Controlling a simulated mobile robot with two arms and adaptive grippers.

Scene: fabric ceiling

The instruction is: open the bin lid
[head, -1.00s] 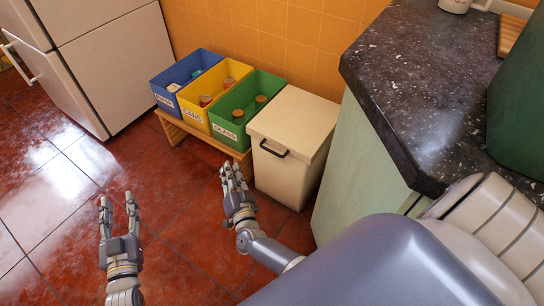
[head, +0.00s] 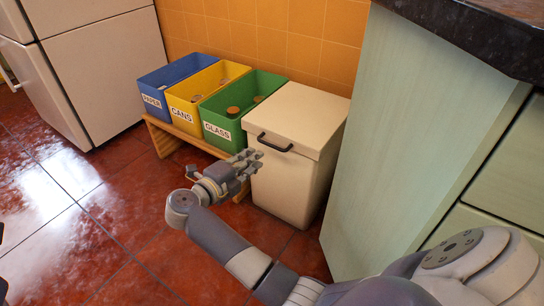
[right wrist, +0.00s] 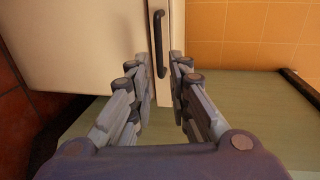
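The cream bin (head: 290,185) stands right of the green crate, its flat lid (head: 305,112) down. A dark bar handle (head: 273,144) sits on the lid's front edge. My right gripper (head: 255,163) is just in front of and slightly below the handle. In the right wrist view, my right gripper (right wrist: 162,66) is open, its fingers on either side of the line to the handle (right wrist: 159,38). The handle's near end shows between the fingertips; no contact is clear. Only dark slivers, perhaps of my left gripper, show at the head view's left edge.
Blue (head: 155,103), yellow (head: 183,115) and green (head: 215,128) crates stand on a low wooden bench (head: 160,138) left of the bin. A pale green cabinet (head: 400,150) is close on the right. The red tiled floor (head: 70,240) is open at left.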

